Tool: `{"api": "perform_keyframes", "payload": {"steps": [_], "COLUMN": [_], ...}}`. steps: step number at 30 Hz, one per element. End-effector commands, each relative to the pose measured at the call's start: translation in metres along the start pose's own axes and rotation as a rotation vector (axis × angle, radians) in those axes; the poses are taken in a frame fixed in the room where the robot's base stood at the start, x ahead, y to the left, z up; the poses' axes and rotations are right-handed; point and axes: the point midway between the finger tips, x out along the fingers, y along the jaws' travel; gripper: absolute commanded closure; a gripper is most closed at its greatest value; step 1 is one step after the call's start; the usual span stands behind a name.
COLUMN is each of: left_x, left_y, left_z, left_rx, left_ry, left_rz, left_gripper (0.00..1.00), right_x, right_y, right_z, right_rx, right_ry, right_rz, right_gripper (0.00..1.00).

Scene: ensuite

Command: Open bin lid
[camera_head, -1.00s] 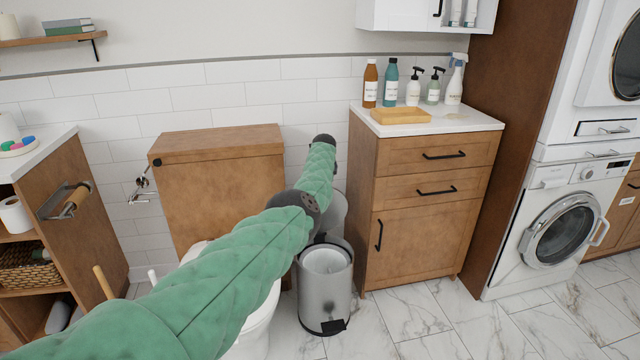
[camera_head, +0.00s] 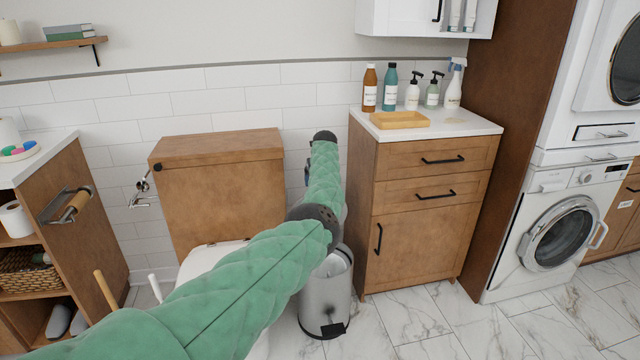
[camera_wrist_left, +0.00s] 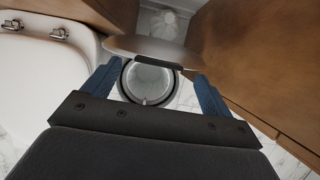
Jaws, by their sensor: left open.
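The bin (camera_head: 326,300) is a silver-grey step bin on the floor between the toilet and the wooden cabinet, with a black pedal at its front. In the left wrist view its round opening (camera_wrist_left: 150,82) shows the pale inside, and the lid (camera_wrist_left: 150,48) stands raised behind the opening. In the head view my left arm hides most of the lid. My left gripper (camera_wrist_left: 159,74) is open, its blue fingers spread on either side of the bin opening and lid. Whether they touch the lid I cannot tell. My right gripper is out of view.
The toilet (camera_head: 215,250) stands left of the bin. The wooden cabinet (camera_head: 415,240) stands close on the right, with bottles and a tray (camera_head: 400,120) on top. A washing machine (camera_head: 560,235) is at the far right. The marble floor in front is clear.

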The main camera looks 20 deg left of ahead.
Motion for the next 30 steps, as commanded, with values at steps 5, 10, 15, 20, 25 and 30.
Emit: {"api": "perform_keyframes", "payload": {"steps": [5, 10, 15, 20, 25, 30], "left_x": [-0.023, -0.037, -0.041, -0.041, -0.041, -0.041], "left_y": [-0.001, 0.000, 0.000, 0.000, 0.000, 0.000], "left_z": [0.000, 0.000, 0.000, 0.000, 0.000, 0.004], "left_rx": [-0.002, -0.002, -0.001, -0.001, -0.001, 0.012], "left_ry": [-0.001, 0.000, 0.001, 0.001, 0.001, -0.019], "left_rz": [-0.001, 0.000, 0.000, 0.000, 0.000, -0.003], "left_gripper": [0.15, 0.15, 0.15, 0.15, 0.15, 0.15], "right_x": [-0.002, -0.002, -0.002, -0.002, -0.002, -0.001], "right_y": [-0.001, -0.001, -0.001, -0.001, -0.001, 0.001], "right_z": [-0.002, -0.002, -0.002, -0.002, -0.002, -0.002], "right_rx": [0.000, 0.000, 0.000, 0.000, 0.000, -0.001], "right_ry": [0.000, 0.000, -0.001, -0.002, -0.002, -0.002], "right_rz": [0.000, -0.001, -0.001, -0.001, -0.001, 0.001], "right_gripper": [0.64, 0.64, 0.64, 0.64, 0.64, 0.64]}}
